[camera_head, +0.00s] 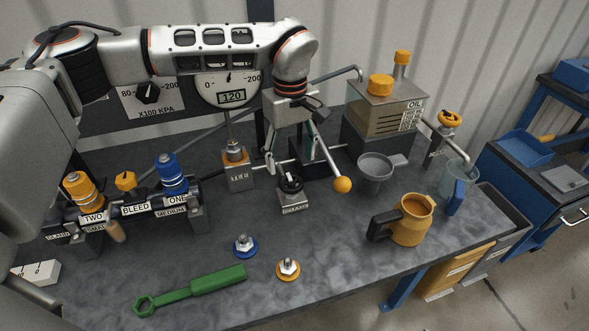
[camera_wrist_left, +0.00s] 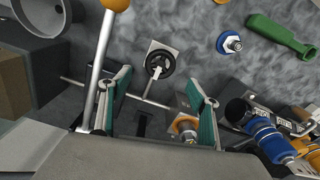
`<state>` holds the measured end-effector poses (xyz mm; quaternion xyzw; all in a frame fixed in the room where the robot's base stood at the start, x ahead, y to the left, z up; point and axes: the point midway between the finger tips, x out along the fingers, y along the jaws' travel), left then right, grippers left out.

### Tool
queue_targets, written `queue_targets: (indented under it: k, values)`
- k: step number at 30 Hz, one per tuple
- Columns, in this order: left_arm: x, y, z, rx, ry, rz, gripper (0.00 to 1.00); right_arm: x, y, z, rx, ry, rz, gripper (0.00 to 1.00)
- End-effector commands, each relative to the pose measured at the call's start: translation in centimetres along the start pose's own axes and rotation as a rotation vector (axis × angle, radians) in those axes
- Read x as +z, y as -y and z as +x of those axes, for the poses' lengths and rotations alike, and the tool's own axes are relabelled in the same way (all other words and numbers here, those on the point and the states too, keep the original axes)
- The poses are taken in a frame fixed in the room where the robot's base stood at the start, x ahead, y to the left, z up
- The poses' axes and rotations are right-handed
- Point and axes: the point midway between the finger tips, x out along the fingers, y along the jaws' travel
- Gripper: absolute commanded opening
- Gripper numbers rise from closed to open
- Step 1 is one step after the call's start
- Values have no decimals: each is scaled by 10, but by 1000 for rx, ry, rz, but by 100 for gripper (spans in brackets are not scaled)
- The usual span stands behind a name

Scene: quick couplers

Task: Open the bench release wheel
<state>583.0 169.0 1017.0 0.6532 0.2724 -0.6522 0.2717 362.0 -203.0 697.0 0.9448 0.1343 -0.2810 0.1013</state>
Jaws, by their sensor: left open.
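The release wheel is a small black handwheel (camera_head: 291,184) on a grey labelled block (camera_head: 294,205) near the middle of the bench. In the left wrist view the wheel (camera_wrist_left: 160,64) lies beyond the fingertips, roughly between them. My left gripper (camera_head: 292,158) is open and points down just above and behind the wheel. Its green-padded fingers (camera_wrist_left: 157,80) stand on either side with nothing between them. I cannot tell from these views whether a finger touches the wheel. My right gripper is not in view.
A lever with an orange ball (camera_head: 342,185) slants close to my left fingers. An orange-topped fitting (camera_head: 235,154) stands left of them. A funnel cup (camera_head: 375,170), orange jug (camera_head: 411,220) and oil tank (camera_head: 388,108) stand to the right. A green wrench (camera_head: 190,290) lies in front.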

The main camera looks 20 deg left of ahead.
Motion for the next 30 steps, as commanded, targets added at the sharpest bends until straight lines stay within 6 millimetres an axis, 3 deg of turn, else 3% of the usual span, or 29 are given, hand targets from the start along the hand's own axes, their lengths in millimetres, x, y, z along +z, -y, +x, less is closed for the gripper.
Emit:
queue_targets:
  k: [12,24,25,29,30]
  values:
    - [1,0,60,-1,2,0,62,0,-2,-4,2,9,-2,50]
    - [1,0,69,1,1,0,62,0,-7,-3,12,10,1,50]
    - [1,0,69,1,1,0,59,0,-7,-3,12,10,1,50]
    - [1,0,69,1,1,0,25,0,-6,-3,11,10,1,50]
    - [1,0,69,1,1,0,23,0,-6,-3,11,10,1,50]
